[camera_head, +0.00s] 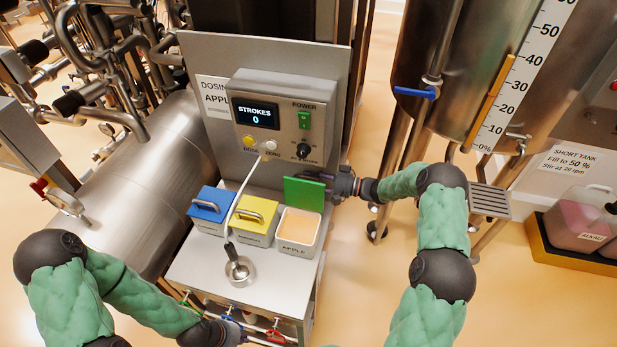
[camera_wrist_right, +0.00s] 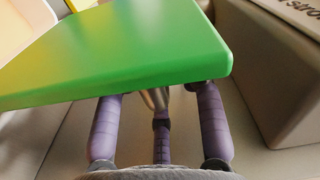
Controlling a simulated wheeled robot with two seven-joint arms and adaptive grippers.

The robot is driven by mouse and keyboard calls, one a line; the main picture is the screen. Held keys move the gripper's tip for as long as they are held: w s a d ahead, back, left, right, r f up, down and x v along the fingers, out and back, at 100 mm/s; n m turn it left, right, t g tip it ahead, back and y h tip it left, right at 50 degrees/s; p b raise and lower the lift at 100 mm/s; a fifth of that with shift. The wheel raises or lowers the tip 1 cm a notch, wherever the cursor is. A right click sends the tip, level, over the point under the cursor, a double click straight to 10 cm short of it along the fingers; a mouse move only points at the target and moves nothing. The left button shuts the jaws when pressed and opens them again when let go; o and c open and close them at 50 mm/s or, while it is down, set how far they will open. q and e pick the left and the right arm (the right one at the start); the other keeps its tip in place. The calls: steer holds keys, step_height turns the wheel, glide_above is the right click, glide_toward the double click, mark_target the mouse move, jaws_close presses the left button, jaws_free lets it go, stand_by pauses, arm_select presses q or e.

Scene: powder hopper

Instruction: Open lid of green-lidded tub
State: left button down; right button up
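The green lid (camera_head: 304,194) stands raised, nearly upright, at the back of the open tub (camera_head: 287,243) labelled APPLE, which holds pale orange contents (camera_head: 298,226). My right gripper (camera_head: 336,183) is at the lid's right edge. In the right wrist view the green lid (camera_wrist_right: 130,60) spans the picture in front of my right gripper's purple fingers (camera_wrist_right: 161,125). They reach behind the lid beside a small metallic part, perhaps its handle. The lid hides the fingertips, so their grip is unclear. My left gripper (camera_head: 232,329) is low at the cabinet's front, its fingers unclear.
A blue-lidded tub (camera_head: 211,205) and a yellow-lidded tub (camera_head: 255,218) stand closed to the left. The control box (camera_head: 277,122) rises behind them. A round metal port (camera_head: 239,269) with a white tube is in front. Coloured valve handles (camera_head: 276,333) line the cabinet's front.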

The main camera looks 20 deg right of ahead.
steer(key=v, duration=1)
steer(key=shift+s+d, duration=0.25)
steer(key=shift+d, duration=0.05)
